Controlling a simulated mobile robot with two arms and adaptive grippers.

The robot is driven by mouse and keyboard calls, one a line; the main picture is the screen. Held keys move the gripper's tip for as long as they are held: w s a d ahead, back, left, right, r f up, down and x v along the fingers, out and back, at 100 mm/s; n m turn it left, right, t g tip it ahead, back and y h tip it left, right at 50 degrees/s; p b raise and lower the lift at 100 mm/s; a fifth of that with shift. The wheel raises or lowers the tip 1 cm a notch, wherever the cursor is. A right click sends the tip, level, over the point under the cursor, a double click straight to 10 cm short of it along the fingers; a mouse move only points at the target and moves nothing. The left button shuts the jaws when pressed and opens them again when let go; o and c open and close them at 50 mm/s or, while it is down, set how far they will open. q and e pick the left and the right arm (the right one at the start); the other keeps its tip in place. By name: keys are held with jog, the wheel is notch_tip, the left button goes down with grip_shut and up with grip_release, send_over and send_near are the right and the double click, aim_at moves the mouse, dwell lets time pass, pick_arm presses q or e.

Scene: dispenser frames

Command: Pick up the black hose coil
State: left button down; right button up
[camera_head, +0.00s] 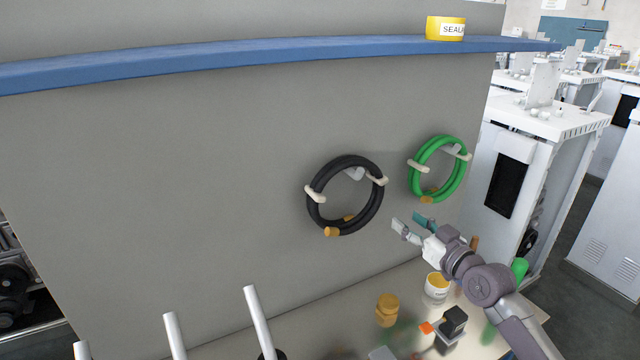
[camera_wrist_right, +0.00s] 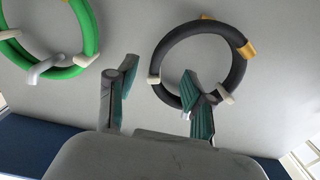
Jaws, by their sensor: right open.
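The black hose coil (camera_head: 345,195) hangs on a peg on the grey panel in the head view, with two pale ties and brass ends at its bottom. It also shows in the right wrist view (camera_wrist_right: 164,50), beyond the fingers. My right gripper (camera_head: 411,226) is open and empty, to the right of the coil and a little below it, apart from it. In the right wrist view its fingers (camera_wrist_right: 160,95) stand apart, and one finger overlaps part of the coil in the picture. My left gripper is not in view.
A green hose coil (camera_head: 439,169) hangs right of the black one. A blue shelf (camera_head: 270,53) above bears a yellow container (camera_head: 446,28). On the bench below stand a yellow-white tub (camera_head: 437,289), a brass fitting (camera_head: 387,310) and upright white rods (camera_head: 259,322).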

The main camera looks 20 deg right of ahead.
aim_at(384, 198)
jog(key=w, duration=0.1)
jog(key=w+r+p, duration=0.1)
jog(key=w, duration=0.2)
jog(key=shift+w+a+r+p, duration=0.15)
jog(key=shift+a+r+p, duration=0.05)
jog(key=shift+r+p, duration=0.15)
jog(key=w, duration=0.3)
jog(key=shift+a+f, duration=0.15)
jog(key=shift+f, duration=0.2)
jog(key=shift+w+f, duration=0.15)
jog(key=shift+w, duration=0.1)
jog(key=shift+w+r+p, duration=0.2)
jog(key=shift+w+p, duration=0.35)
jog(key=shift+w, duration=0.05)
jog(key=w, duration=0.3)
jog(key=shift+w+a+f, duration=0.15)
jog(key=shift+w, duration=0.05)
jog(key=shift+w+f, duration=0.15)
jog(key=shift+w, duration=0.2)
jog(key=shift+s, duration=0.15)
jog(key=shift+c, duration=1.5)
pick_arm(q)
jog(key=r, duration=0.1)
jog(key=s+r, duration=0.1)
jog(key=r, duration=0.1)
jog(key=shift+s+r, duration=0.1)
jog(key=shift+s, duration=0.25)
pick_arm(e)
grip_shut()
